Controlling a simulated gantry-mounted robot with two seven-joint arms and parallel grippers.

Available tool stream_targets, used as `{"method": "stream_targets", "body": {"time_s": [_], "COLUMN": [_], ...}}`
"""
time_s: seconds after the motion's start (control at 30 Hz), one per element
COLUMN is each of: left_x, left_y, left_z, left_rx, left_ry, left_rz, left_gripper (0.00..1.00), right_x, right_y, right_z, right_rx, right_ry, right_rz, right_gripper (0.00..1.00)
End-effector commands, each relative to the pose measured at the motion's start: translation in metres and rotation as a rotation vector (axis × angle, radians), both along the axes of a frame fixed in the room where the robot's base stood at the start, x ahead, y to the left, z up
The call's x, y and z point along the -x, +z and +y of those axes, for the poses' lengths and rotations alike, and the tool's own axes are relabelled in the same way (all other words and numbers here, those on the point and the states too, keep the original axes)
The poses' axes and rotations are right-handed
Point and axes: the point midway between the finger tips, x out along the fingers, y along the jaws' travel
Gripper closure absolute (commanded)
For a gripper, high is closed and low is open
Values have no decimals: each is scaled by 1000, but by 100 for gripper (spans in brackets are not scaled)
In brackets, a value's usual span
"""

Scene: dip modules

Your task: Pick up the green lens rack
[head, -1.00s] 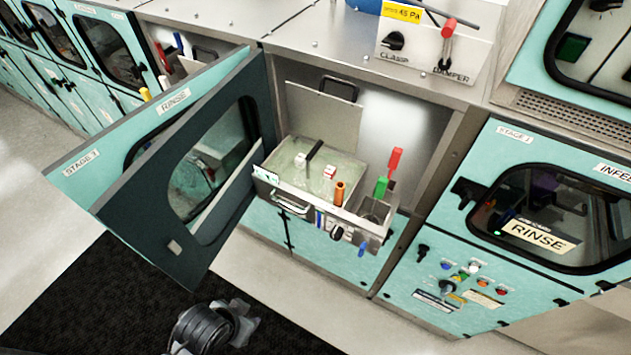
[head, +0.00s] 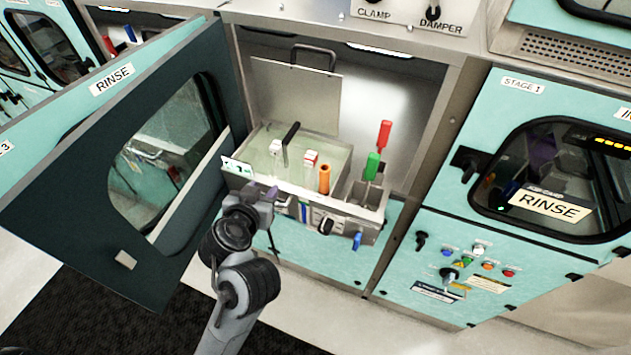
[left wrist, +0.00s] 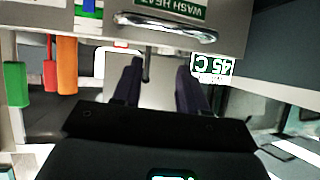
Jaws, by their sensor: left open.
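The green lens rack shows as an upright green handle (head: 371,166) in the small right-hand compartment of the pulled-out bath unit, below a red handle. Its lower part is hidden in the compartment. A green handle also shows at the left edge of the left wrist view (left wrist: 15,84). My left gripper (head: 264,191) is in front of the bath unit's front left side, left of and apart from the green handle. In the left wrist view its two dark fingers (left wrist: 158,88) are apart, with nothing held between them. My right gripper is not in view.
The bath unit (head: 345,211) stands in an open cabinet. A red handle (head: 384,136) and an orange handle (head: 324,180) stand near the green one. A black-handled piece (head: 291,133) is in the bath. The open RINSE door (head: 150,108) blocks the left side.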

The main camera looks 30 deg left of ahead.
Motion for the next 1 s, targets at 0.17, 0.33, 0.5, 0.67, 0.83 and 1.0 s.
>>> {"method": "stream_targets", "body": {"time_s": [0.17,0.33,0.5,0.67,0.83,1.0], "left_x": [-21,-40,-59,-69,-78,-98], "left_y": [16,13,5,3,-1,-9], "left_z": [-4,1,9,13,15,20], "left_rx": [16,15,15,16,16,16], "left_ry": [-5,-7,-7,-7,-7,-8], "left_rz": [-90,-107,-106,-106,-106,-104], "left_gripper": [58,58,58,58,58,58], "right_x": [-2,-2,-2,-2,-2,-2], "right_y": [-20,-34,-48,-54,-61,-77], "right_z": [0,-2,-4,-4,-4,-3], "right_rx": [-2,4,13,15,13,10], "right_ry": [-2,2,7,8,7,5], "right_rz": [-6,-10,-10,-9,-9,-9], "right_gripper": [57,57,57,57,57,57]}}
